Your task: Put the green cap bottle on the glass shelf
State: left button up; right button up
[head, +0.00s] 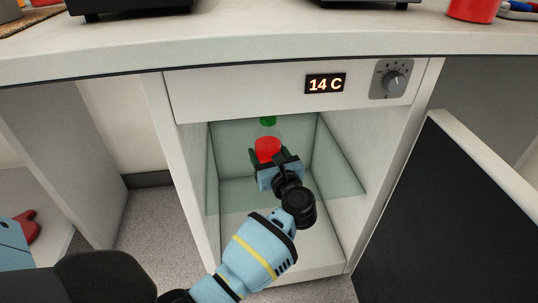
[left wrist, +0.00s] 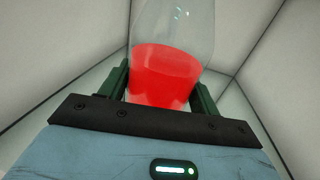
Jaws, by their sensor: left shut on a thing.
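The green cap bottle (head: 268,145) is inside the open cabinet, with red juice in its lower part and a green cap on top. My left gripper (head: 270,163) is shut on it, one finger on each side of the juice level. In the left wrist view the clear bottle (left wrist: 165,75) stands about upright between the dark green fingers; its cap is out of that view. The glass shelf (head: 342,178) spans the cabinet inside. The bottle's base is hidden behind the gripper, so I cannot tell whether it touches the glass.
The cabinet's side walls (head: 182,190) flank the arm closely. A temperature display (head: 325,84) reads 14 C, beside a dial (head: 394,82). The door (head: 455,215) stands open at the right. The countertop (head: 230,45) overhangs above. The glass right of the bottle looks clear.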

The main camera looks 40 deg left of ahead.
pick_arm(q)
jog(key=shift+r, duration=0.1)
jog(key=o, duration=1.1)
jog(key=shift+f, duration=0.2)
jog(key=shift+o, duration=1.6)
